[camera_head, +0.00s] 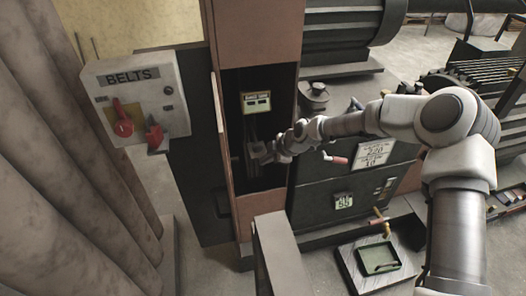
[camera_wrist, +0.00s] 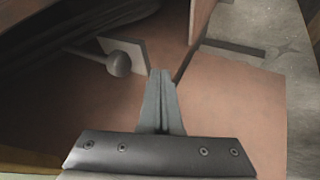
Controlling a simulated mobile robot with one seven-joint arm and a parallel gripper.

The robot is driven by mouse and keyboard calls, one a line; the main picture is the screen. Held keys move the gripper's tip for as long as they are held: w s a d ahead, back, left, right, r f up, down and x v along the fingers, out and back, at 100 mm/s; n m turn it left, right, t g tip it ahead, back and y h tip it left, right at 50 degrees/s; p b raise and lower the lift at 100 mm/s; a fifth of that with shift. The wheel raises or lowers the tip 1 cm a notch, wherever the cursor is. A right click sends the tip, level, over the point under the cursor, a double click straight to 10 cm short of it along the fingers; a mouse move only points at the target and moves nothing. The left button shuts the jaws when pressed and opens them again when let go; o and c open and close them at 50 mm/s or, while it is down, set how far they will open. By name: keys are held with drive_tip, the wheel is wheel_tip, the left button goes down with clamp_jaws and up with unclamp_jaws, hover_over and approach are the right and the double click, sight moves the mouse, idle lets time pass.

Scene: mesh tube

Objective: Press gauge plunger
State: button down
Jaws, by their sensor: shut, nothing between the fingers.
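My gripper (camera_head: 258,153) reaches into the dark recess of the reddish-brown cabinet in the head view. In the wrist view its fingers (camera_wrist: 160,76) are shut together and empty, pointing away from the camera. A grey round knob (camera_wrist: 118,64) on a short stem, beside a small pale plate, shows up and left of the fingertips, apart from them in the picture. It may be the gauge plunger; I cannot tell for sure. A small labelled gauge plate (camera_head: 257,102) is in the recess above my gripper. My gripper hides part of the recess in the head view.
The reddish-brown cabinet (camera_head: 273,34) has walls on both sides of the recess. A BELTS box (camera_head: 133,97) with red knobs stands left. A dark machine (camera_head: 330,200) with a red-handled lever (camera_head: 337,159) is close at right. A green tray (camera_head: 379,258) lies lower right.

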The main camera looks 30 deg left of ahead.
sight(260, 147)
drive_tip(key=shift+w+a+r, duration=0.1)
drive_tip(key=shift+w+a, duration=0.45)
drive_tip(key=shift+w, duration=0.2)
drive_tip(key=shift+w+a+r, duration=0.1)
drive_tip(key=shift+w+a, duration=0.45)
drive_tip(key=shift+w, duration=0.15)
drive_tip(key=shift+w+a+f+b, duration=0.1)
drive_tip(key=shift+w+a+b, duration=0.45)
drive_tip(key=shift+b, duration=0.35)
drive_tip(key=shift+w+r, duration=0.2)
drive_tip(key=shift+w, duration=0.05)
